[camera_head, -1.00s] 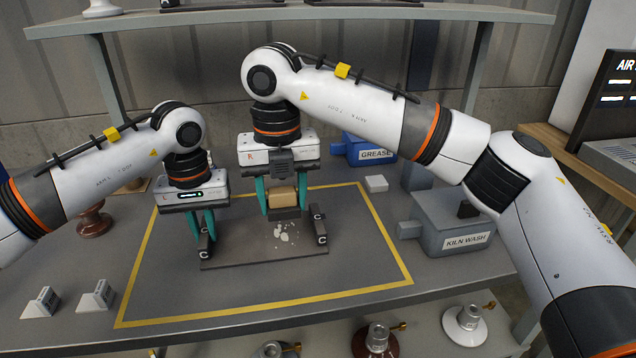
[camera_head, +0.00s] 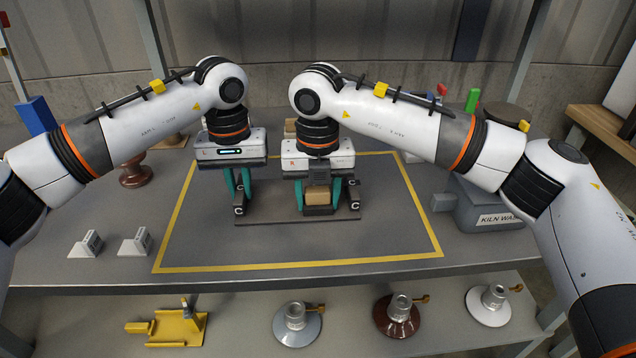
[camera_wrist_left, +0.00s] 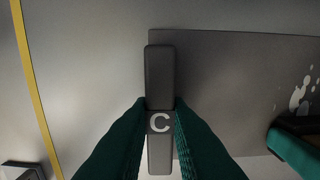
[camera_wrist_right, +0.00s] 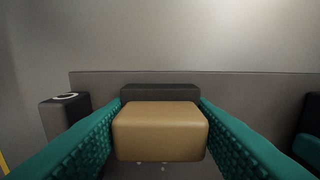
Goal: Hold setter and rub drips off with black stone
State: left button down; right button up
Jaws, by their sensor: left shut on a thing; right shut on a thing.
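The setter (camera_head: 275,219) is a dark flat plate with upright dark end posts marked C, lying on the bench inside the yellow outline. My left gripper (camera_head: 239,190) is shut on its left post, which the left wrist view shows between the teal fingers (camera_wrist_left: 160,112). My right gripper (camera_head: 318,196) is shut on the black stone (camera_head: 318,211), a dark block with a tan upper part (camera_wrist_right: 160,132). The stone is low over the setter, right of its middle; contact is unclear. White drips (camera_wrist_left: 300,95) show beside the stone in the left wrist view.
Two small light blocks (camera_head: 135,243) stand at the front left of the bench. A grey kiln wash container (camera_head: 490,207) stands to the right. A brown insulator (camera_head: 135,172) is at the left. The bench in front of the setter is clear.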

pick_arm(q)
jog(key=shift+r, duration=0.1)
pick_arm(e)
jog(key=shift+w, duration=3.55)
jog(key=shift+s, duration=3.8)
jog(key=shift+w+a, duration=0.1)
jog(key=shift+w, duration=3.55)
jog(key=shift+s, duration=3.5)
jog(key=shift+s+r, duration=0.1)
jog(key=shift+s, duration=0.1)
jog(key=shift+w+r, duration=0.1)
jog(key=shift+r, duration=3.9)
